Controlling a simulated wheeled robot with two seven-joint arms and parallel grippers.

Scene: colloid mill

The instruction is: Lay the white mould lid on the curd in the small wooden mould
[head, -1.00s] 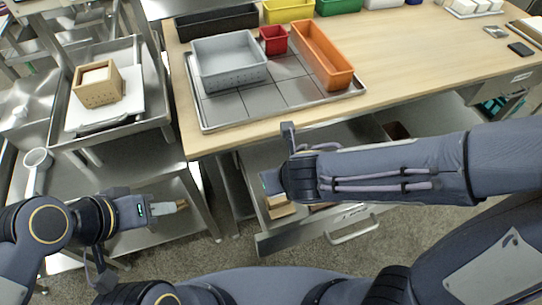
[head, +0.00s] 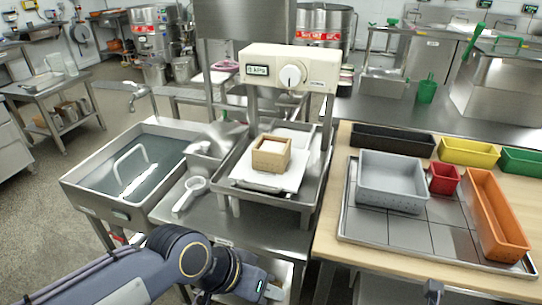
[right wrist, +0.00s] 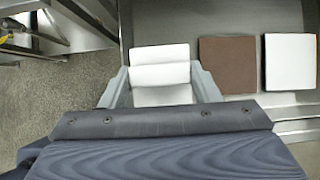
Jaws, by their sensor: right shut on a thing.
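The small wooden mould (head: 257,160) stands upright on a white board under the press in the head view. Pale curd (head: 271,145) shows in its open top. My right gripper (right wrist: 160,76) is shut on a white flat block (right wrist: 160,54), which looks like the mould lid, in the right wrist view. My left gripper (head: 274,291) is low at the bottom of the head view, in front of and below the mould. Whether its jaws are open cannot be made out. My right gripper is not clearly visible in the head view.
A press with a dial (head: 290,72) rises behind the mould. A sink (head: 128,165) is to its left, and a white ladle (head: 192,192) lies between. Several bins, one a grey crate (head: 393,203), stand on the right table. A brown square (right wrist: 227,65) and white square (right wrist: 290,62) lie beside the held block.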

